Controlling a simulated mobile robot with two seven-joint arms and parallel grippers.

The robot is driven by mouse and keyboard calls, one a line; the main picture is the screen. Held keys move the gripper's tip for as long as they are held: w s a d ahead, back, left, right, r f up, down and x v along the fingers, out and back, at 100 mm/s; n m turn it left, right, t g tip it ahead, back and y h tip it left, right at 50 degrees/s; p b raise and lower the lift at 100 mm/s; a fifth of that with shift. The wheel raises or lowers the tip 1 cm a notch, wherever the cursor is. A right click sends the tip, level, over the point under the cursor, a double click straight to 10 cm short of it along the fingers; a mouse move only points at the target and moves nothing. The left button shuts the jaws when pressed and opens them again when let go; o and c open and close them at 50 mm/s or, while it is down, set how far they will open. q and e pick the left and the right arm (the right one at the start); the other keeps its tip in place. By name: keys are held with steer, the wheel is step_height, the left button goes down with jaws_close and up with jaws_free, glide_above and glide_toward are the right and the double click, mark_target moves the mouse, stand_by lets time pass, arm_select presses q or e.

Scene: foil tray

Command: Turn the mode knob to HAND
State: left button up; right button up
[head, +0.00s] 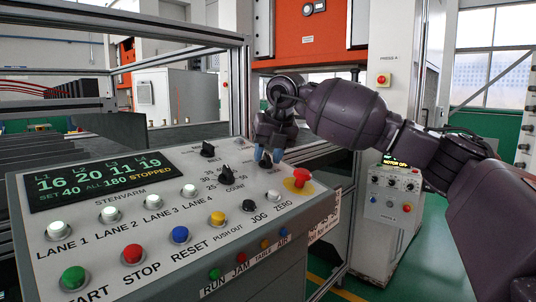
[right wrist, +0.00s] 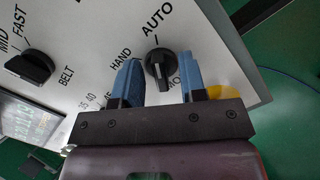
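The mode knob (right wrist: 160,70) is a black round knob with a raised bar, on the light panel. In the right wrist view its bar runs roughly up and down the picture, its upper end toward the AUTO label (right wrist: 157,20). The HAND label (right wrist: 121,58) is to its left. My right gripper (right wrist: 160,76) is open, one blue finger on each side of the knob, with visible gaps. In the head view the right gripper (head: 265,157) is over the panel's far right part and mostly hides the knob. My left gripper is not in view.
The control panel (head: 120,205) carries a display (head: 100,178), several lane buttons and coloured buttons. A red emergency button (head: 298,178) stands close to the right gripper. A black belt knob (right wrist: 33,66) is left in the wrist view. A metal frame post (head: 247,90) rises behind.

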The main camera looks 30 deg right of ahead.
steer(key=c, duration=0.6)
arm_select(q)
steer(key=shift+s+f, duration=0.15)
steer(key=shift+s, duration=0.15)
arm_select(e)
jaws_close()
